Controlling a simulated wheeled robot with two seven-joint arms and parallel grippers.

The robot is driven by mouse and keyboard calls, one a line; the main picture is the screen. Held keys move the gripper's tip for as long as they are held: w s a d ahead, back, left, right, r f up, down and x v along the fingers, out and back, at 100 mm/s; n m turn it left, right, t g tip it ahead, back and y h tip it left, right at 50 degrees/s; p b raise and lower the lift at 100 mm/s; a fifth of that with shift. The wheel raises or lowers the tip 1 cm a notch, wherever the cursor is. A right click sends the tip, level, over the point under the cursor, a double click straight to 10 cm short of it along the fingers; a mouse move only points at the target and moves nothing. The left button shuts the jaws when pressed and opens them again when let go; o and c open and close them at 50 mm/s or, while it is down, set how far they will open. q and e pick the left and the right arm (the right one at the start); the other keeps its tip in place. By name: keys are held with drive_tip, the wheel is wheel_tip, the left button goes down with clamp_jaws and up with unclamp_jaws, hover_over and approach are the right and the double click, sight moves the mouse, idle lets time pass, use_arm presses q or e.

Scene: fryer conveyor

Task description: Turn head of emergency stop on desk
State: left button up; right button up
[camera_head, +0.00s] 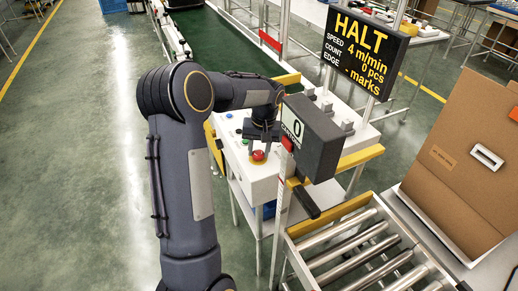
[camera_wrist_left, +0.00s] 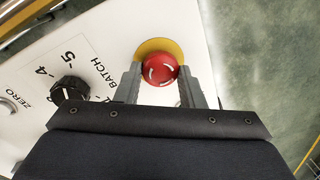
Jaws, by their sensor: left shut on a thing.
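The emergency stop's red mushroom head (camera_head: 258,156) stands on the white control desk (camera_head: 262,185) in the head view. In the left wrist view the red head (camera_wrist_left: 160,69) has light arrow marks and sits over a yellow disc (camera_wrist_left: 150,46). My left gripper (camera_wrist_left: 160,76) is over the desk with one finger on each side of the red head, shut on it. In the head view the left gripper (camera_head: 259,150) reaches down at the head, partly hidden by my own arm. My right gripper is in neither view.
A black selector knob (camera_wrist_left: 70,90) marked BATCH is beside the stop. A dark counter box (camera_head: 318,138) reading 0 stands close to the right of my gripper. A HALT display (camera_head: 364,48), a roller conveyor (camera_head: 355,255) and a cardboard box (camera_head: 465,165) are further right.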

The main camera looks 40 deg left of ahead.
sight(261, 154)
use_arm(q)
drive_tip(key=shift+m, duration=0.4)
drive_tip(key=m, duration=0.3)
drive_tip(key=shift+m+t, duration=0.3)
drive_tip(key=shift+s+d+m+p, duration=0.1)
drive_tip(key=shift+m+p, duration=0.3)
drive_tip(key=shift+m, duration=1.2)
drive_tip(key=o, duration=1)
drive_tip(key=shift+d+r, duration=0.2)
drive_tip(key=shift+r, duration=1.75)
drive_tip(key=shift+d+r, duration=0.2)
drive_tip(key=shift+r, duration=1.75)
